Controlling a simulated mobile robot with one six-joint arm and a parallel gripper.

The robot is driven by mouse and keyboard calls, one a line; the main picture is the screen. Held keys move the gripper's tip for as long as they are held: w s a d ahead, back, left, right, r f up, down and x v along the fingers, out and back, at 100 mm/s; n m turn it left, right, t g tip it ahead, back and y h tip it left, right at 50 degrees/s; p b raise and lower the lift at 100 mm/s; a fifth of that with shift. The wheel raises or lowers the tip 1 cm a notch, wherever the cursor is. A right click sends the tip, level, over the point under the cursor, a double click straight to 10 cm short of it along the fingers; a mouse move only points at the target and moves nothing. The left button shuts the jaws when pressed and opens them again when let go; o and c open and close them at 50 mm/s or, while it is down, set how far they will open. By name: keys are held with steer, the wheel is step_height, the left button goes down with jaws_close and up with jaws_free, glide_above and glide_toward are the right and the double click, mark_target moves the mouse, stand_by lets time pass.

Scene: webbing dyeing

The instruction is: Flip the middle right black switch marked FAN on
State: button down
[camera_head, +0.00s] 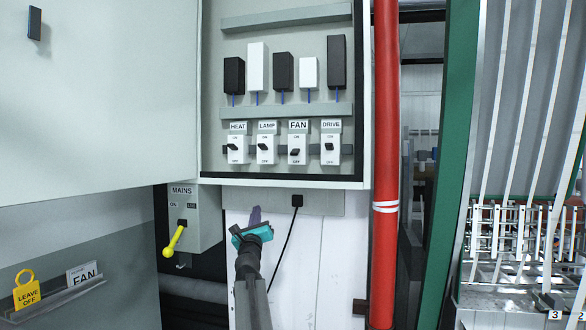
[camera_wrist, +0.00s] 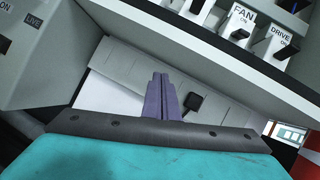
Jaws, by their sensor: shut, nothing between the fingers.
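The FAN switch (camera_head: 297,157) is a white block with a black toggle, third from the left in a row of labelled switches inside the open cabinet. Its toggle sits lower than its neighbours', nearer the OFF mark. In the wrist view the FAN switch (camera_wrist: 235,22) shows at the upper right, partly cut by the top edge. My gripper (camera_head: 255,214) is below the cabinet's bottom edge, lower left of the FAN switch and apart from it. In the wrist view its purple fingers (camera_wrist: 161,96) are together and empty.
HEAT (camera_head: 235,155), LAMP (camera_head: 265,155) and DRIVE (camera_head: 331,155) switches flank the FAN switch. The cabinet's lower lip (camera_head: 290,181) juts above my gripper. A black plug (camera_head: 297,200) with a cable hangs nearby. A MAINS box (camera_head: 194,212) with a yellow lever stands left; a red pipe (camera_head: 386,130) stands right.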

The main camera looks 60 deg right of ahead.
mark_target(295, 152)
steer(key=s+d+r+m+g+h, duration=0.1)
steer(key=s+r+m, duration=0.1)
steer(key=s+r, duration=0.1)
steer(key=s+d+r+m+g+h, duration=0.1)
steer(key=s+r+m+g+h, duration=0.1)
steer(key=s+r+m, duration=0.1)
steer(key=s+d+r+m+g+h, duration=0.1)
steer(key=s+d+r+m+g, duration=0.1)
steer(key=s+r, duration=0.2)
steer(key=shift+s+r+m+h, duration=0.15)
steer(key=shift+s+r+m, duration=0.05)
steer(key=shift+r, duration=0.25)
steer(key=shift+s+r+m+h, duration=0.15)
steer(key=shift+s+r+m, duration=0.05)
steer(key=shift+r, duration=0.2)
steer(key=shift+w, duration=0.1)
steer(key=shift+p+x, duration=1.8)
steer(key=shift+x, duration=3.15)
steer(key=shift+f, duration=0.1)
steer(key=shift+w+a, duration=0.1)
steer(key=shift+a, duration=0.25)
steer(key=shift+d, duration=0.35)
